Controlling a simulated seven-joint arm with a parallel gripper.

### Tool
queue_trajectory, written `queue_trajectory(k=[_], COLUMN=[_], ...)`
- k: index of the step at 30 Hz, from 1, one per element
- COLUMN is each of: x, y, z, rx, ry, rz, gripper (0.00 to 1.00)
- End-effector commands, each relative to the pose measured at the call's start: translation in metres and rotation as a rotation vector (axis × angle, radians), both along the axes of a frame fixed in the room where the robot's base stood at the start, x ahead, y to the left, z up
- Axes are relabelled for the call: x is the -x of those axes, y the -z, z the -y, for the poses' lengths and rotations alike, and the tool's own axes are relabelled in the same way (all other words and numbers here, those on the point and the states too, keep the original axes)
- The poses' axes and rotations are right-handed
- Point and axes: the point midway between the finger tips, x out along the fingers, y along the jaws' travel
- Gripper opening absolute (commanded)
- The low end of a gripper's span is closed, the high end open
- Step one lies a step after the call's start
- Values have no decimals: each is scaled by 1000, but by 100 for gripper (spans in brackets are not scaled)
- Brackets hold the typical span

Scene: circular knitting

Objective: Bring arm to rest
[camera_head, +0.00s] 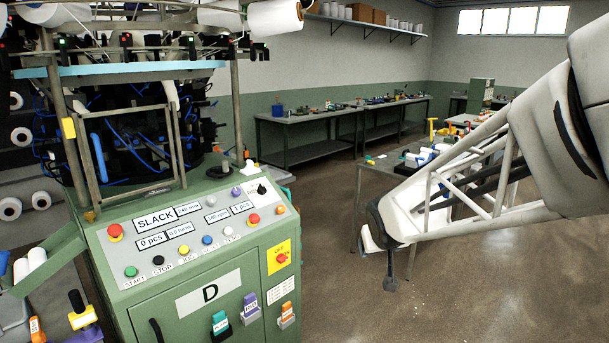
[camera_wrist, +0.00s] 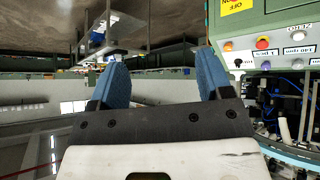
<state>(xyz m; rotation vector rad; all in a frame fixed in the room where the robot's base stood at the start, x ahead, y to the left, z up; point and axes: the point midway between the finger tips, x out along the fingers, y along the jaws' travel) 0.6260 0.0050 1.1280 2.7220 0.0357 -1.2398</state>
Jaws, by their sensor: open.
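My arm comes in from the right side of the head view, and my gripper (camera_head: 378,262) hangs at its end over the open floor. The wrist view shows my gripper (camera_wrist: 162,70) with two blue fingers spread wide apart. Nothing is between the fingers. The gripper is to the right of the green machine cabinet (camera_head: 190,235) and apart from it.
The cabinet's slanted panel (camera_head: 140,270) has several buttons and a "SLACK" sign. It also shows in the wrist view (camera_wrist: 265,55), upside down. A cluttered table (camera_head: 398,158) stands behind my arm, partly hidden. Workbenches (camera_head: 318,113) line the back wall. The floor (camera_head: 335,225) between is clear.

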Motion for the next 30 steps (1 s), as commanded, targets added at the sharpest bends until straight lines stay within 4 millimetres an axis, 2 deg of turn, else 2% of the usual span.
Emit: queue_trajectory(k=[3, 11, 21, 27, 30], x=[37, 119, 229, 281, 298], y=[-8, -17, -17, -13, -12], z=[5, 13, 14, 12, 11], rx=[-3, -20, -61, -87, -96], ry=[28, 79, 123, 133, 134], rz=[-52, -178, -348, -432, -457], gripper=[72, 72, 72, 72, 72])
